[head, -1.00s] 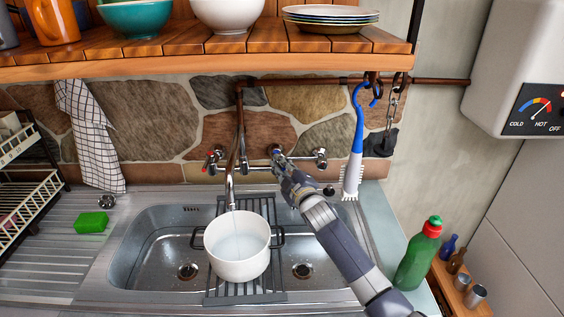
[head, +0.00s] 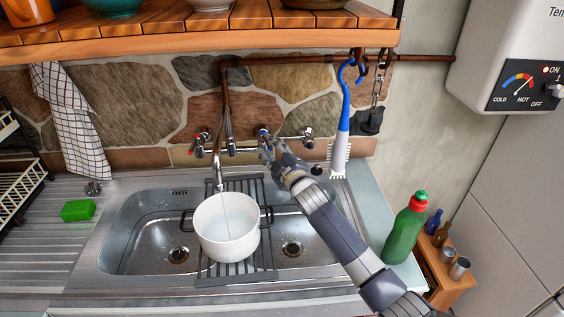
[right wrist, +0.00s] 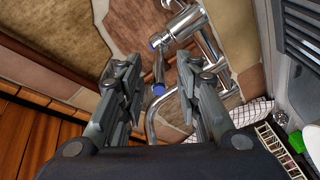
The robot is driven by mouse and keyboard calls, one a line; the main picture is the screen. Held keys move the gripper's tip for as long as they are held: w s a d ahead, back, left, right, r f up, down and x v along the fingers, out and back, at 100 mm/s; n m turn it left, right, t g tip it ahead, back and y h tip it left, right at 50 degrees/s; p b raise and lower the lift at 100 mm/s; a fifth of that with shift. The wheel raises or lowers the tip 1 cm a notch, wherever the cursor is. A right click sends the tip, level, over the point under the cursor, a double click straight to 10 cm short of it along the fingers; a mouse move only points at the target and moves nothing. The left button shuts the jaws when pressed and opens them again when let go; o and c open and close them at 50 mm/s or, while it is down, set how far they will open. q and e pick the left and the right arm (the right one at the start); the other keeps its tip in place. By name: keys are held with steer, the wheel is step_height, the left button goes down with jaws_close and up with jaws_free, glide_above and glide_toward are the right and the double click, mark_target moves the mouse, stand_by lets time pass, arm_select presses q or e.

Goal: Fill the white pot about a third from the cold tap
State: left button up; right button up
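The white pot (head: 227,245) with dark handles stands on the grey rack across the sink, under the tap spout (head: 218,172). A thin stream of water (head: 226,209) runs from the spout into it. Water shows inside, but its exact level is hard to tell. The cold tap (head: 263,130) has a blue mark; its blue-ended lever (right wrist: 159,72) shows in the right wrist view. My right gripper (head: 266,146) is at the cold tap, its fingers (right wrist: 158,82) apart on either side of the lever, not closed on it. My left gripper is not in view.
The red-marked hot tap (head: 201,139) is left of the spout. A blue-and-white brush (head: 342,135) hangs right of the taps. A green bottle (head: 405,230) stands at the right. A wooden shelf (head: 200,30) overhangs the wall. A green sponge (head: 78,210) lies on the drainer.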

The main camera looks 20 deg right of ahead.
steer(key=s+d, duration=0.1)
steer(key=s, duration=0.9)
steer(key=shift+s, duration=0.15)
stand_by(4.2)
steer(key=shift+d, duration=0.15)
steer(key=c, duration=0.7)
steer(key=shift+d+f+m+b, duration=0.1)
steer(key=shift+d+m+b, duration=0.25)
steer(key=shift+m+b, duration=0.35)
jaws_close()
steer(key=d+r+m+g+y+b, duration=0.1)
steer(key=d+m+b, duration=0.4)
steer(key=m, duration=0.7)
steer(key=d+r+m+y+b, duration=0.1)
steer(key=d+m+b, duration=0.35)
steer(key=m, duration=0.75)
steer(key=w+a+p, duration=0.2)
steer(key=w+a, duration=0.5)
steer(key=w, duration=0.2)
steer(key=shift+w+a+f, duration=0.15)
steer(key=shift+a+f, duration=0.2)
steer(key=shift+f, duration=0.05)
